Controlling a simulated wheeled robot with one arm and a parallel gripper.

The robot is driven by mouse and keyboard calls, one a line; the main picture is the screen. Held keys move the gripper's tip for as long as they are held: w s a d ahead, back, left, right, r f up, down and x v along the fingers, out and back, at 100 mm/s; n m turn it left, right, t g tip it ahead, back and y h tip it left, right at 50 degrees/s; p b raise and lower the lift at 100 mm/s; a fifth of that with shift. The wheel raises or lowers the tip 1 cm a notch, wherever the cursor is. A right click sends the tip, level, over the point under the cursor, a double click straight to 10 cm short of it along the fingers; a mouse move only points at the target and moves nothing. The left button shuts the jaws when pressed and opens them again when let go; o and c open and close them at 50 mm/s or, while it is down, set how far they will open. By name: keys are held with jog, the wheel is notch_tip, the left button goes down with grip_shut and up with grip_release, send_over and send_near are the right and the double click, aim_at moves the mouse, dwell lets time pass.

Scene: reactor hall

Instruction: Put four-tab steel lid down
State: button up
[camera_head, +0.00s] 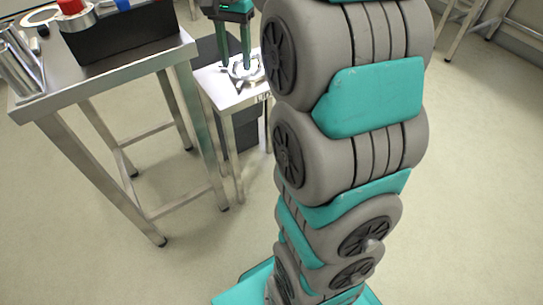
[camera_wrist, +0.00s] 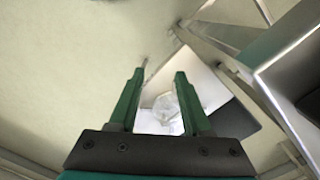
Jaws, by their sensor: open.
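The steel lid (camera_head: 240,74) lies on the small low table (camera_head: 217,83) in the head view, just below my gripper. It also shows as a pale, shiny shape (camera_wrist: 166,106) between the fingers in the wrist view. Its tabs are too small to count. My gripper (camera_head: 236,66) points down with its fingers spread apart; in the wrist view the gripper (camera_wrist: 160,73) has a clear gap between its fingertips. I cannot tell whether a finger touches the lid. My arm hides the right part of the small table in the head view.
A larger steel table (camera_head: 110,77) stands at the left, holding a black box (camera_head: 125,36), a red item (camera_head: 71,5) and metal cylinders (camera_head: 20,66). A dark bin (camera_head: 238,136) is under the small table. The floor in front is clear.

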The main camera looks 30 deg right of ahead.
jog(key=s+a+f+n, duration=0.2)
jog(key=s+f+n, duration=0.1)
jog(key=s, duration=0.6)
jog(key=s+a+f+n, duration=0.3)
jog(key=s+f, duration=0.3)
jog(key=s, duration=0.3)
jog(key=s+a+f+n+g, duration=0.1)
jog(key=s+a+f+n, duration=0.2)
jog(key=s, duration=0.7)
jog(key=shift+a+f+n, duration=0.15)
jog(key=shift+f+n, duration=0.45)
jog(key=shift+f, duration=0.1)
